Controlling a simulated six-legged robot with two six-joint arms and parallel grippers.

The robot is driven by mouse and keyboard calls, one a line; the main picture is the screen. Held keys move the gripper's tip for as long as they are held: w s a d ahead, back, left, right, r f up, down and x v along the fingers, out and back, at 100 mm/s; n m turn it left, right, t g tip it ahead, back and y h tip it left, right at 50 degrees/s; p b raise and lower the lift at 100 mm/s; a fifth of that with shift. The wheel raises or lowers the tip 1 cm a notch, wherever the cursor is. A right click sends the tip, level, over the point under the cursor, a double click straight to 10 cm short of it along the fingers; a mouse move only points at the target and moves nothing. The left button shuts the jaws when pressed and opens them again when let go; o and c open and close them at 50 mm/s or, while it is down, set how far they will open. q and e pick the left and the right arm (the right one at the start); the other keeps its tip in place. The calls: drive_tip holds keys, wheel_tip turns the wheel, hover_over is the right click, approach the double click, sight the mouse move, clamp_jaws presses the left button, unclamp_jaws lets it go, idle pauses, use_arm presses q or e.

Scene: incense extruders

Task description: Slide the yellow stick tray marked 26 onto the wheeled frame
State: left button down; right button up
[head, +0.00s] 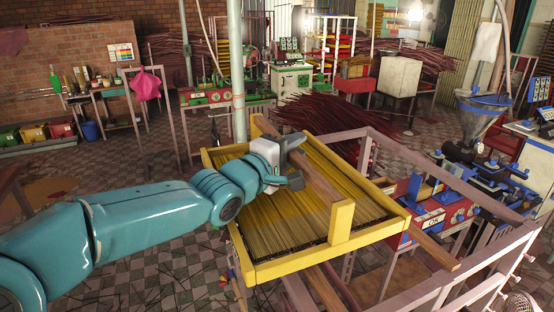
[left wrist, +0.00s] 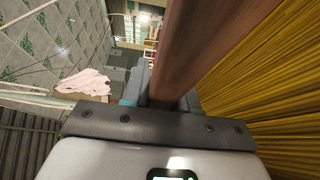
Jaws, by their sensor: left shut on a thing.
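The yellow tray (head: 300,262) lies in the middle of the head view, filled with rows of thin yellow-brown sticks (head: 285,215). A brown wooden bar (head: 322,187) runs lengthwise over it to a yellow upright block at its near side. My left gripper (head: 291,165) is above the tray, shut on this bar. The left wrist view shows the bar (left wrist: 195,45) between the fingers, with the sticks (left wrist: 285,85) at the right. The pinkish wooden frame (head: 487,263) stands to the right, partly behind and under the tray. I cannot read a 26. My right gripper is out of view.
Bundles of dark red sticks (head: 325,115) lie behind the tray. Blue and red machines (head: 440,215) and a metal hopper (head: 478,118) stand at the right. A pink cloth (head: 146,84) hangs on a rack at the left. Tiled floor (head: 175,270) shows at the lower left.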

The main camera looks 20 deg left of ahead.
sight(325, 169)
use_arm(q)
drive_tip(key=w+d+b, duration=0.1)
drive_tip(key=w+d, duration=0.2)
drive_tip(key=shift+w, duration=0.2)
drive_tip(key=w+d+p, duration=0.1)
drive_tip(key=w+d, duration=0.1)
drive_tip(key=shift+d+r+p, duration=0.3)
drive_tip(key=shift+p, duration=0.1)
drive_tip(key=shift+w+d+f+b, duration=0.1)
drive_tip(key=shift+w+f+b, duration=0.05)
drive_tip(key=shift+f+b, duration=0.45)
drive_tip(key=shift+w+f+b, duration=0.1)
drive_tip(key=shift+f+b, duration=0.35)
drive_tip(key=shift+f, duration=0.1)
drive_tip(key=shift+f+b, duration=0.4)
drive_tip(key=shift+b, duration=0.05)
drive_tip(key=c, duration=0.8)
unclamp_jaws()
drive_tip(key=shift+s, duration=0.1)
drive_tip(key=o, duration=0.3)
drive_tip(key=shift+f, duration=0.1)
